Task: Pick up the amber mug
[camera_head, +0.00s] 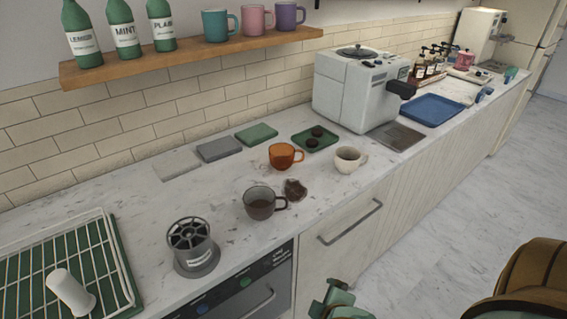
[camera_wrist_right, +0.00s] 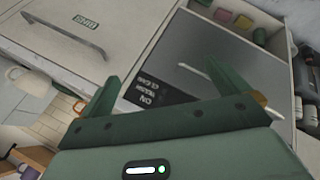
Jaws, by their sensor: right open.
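The amber mug (camera_head: 282,157) stands upright on the marble counter in the head view, its handle to the right. In front of it is a dark translucent mug (camera_head: 259,205), and a cream mug (camera_head: 347,160) stands to its right. My right gripper (camera_head: 337,296) is low at the bottom of the head view, in front of the counter and well apart from the amber mug. The right wrist view shows its two green fingers (camera_wrist_right: 161,72) spread, with nothing between them. My left gripper is not in view.
A grey canister (camera_head: 192,245) and wire rack (camera_head: 70,265) are at left. A drawer handle (camera_head: 350,223) sticks out in front.

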